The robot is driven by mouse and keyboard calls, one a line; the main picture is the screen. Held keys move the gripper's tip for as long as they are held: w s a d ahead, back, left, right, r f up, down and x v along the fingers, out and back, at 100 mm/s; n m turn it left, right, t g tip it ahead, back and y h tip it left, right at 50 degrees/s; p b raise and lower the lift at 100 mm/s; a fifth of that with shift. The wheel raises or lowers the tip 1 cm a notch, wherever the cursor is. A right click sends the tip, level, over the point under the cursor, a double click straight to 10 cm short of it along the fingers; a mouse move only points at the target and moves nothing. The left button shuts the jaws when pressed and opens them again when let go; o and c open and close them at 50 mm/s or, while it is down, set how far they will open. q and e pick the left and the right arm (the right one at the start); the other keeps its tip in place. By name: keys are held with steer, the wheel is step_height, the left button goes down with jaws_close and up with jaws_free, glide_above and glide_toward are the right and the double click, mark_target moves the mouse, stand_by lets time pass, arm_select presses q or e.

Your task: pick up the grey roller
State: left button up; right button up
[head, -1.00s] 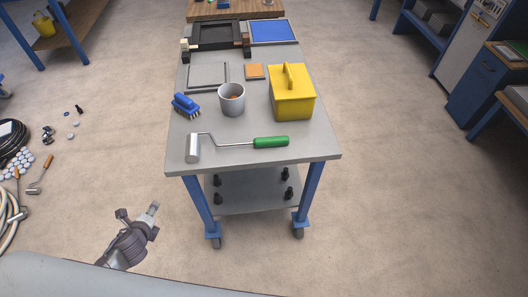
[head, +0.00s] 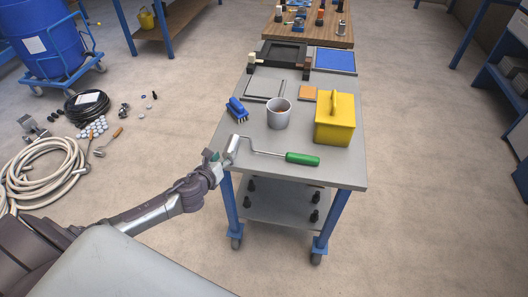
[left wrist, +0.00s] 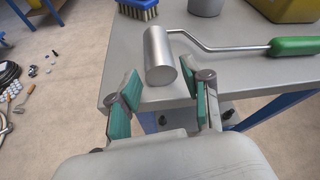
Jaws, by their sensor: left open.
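The grey roller (head: 232,148) lies on the grey cart top near its front left corner. Its bent metal rod runs right to a green handle (head: 302,159). In the left wrist view the roller's cylinder (left wrist: 159,58) lies just ahead of the fingers, with its near end close to the gap between them. My left gripper (head: 213,163) is at the cart's front left edge, beside the roller. In the left wrist view the left gripper (left wrist: 164,105) is open and empty, its two green-padded fingers apart. My right gripper is not in view.
On the cart top (head: 285,172) stand a blue brush (head: 237,109), a grey cup (head: 278,115) and a yellow box (head: 335,118). A coiled hose (head: 45,172) and loose parts lie on the floor at left. The floor right of the cart is clear.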

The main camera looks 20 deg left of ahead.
mark_target(227, 153)
arm_select(q)
steer(key=x, duration=0.5)
steer(key=shift+w+a+f, duration=0.1)
steer(key=shift+w+a, duration=0.05)
jaws_close()
